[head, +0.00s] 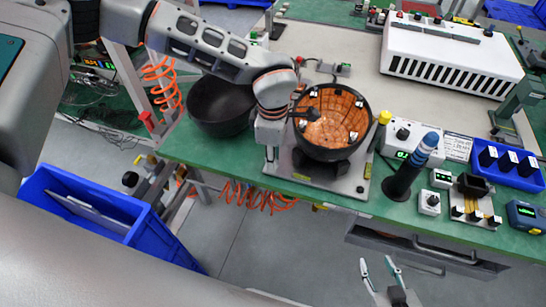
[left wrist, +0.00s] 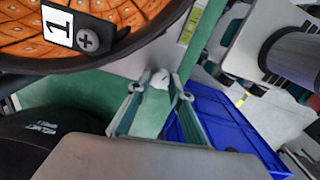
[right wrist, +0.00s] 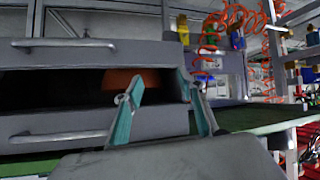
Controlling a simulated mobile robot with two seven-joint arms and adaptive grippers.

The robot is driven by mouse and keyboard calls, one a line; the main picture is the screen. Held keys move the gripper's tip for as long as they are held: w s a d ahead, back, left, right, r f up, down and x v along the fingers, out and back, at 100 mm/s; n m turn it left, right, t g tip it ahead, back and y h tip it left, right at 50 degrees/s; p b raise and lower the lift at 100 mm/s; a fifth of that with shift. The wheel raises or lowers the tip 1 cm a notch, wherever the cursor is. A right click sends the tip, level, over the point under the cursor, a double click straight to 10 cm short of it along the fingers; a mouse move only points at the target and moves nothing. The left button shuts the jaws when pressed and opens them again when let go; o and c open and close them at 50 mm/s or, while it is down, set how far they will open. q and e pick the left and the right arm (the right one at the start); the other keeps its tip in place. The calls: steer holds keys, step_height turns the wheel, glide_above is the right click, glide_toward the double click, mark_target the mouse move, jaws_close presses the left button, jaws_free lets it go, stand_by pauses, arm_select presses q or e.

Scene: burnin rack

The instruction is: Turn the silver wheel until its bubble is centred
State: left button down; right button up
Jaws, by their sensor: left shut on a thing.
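A black bowl (head: 333,152) with an orange tiled inside and small numbered tags stands on a silver plate (head: 350,186) on the green bench. My left gripper (head: 271,155) points down at the bowl's left side. In the left wrist view its fingers (left wrist: 160,95) are closed about a small pale silver piece, which looks like the silver wheel (left wrist: 160,78); most of it is hidden. The bowl's rim with tag 1 is close above the fingers. I cannot make out a bubble in any view. My right gripper (head: 381,276) is open and empty in front of the bench; its fingers also show in the right wrist view (right wrist: 160,98).
An empty black bowl (head: 219,106) stands left of the gripper. A blue-banded dark handle (head: 412,165), small meters and a blue tray (head: 510,168) are at the right. A white vented box (head: 451,58) is behind. A grey drawer (right wrist: 70,128) faces my right gripper.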

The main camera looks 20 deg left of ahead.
arm_select(q)
steer(key=shift+m, duration=0.4)
steer(key=c, duration=1.8)
jaws_free()
steer(key=shift+r, duration=0.15)
step_height(320, 180, up, 12)
steer(key=shift+f, duration=0.1)
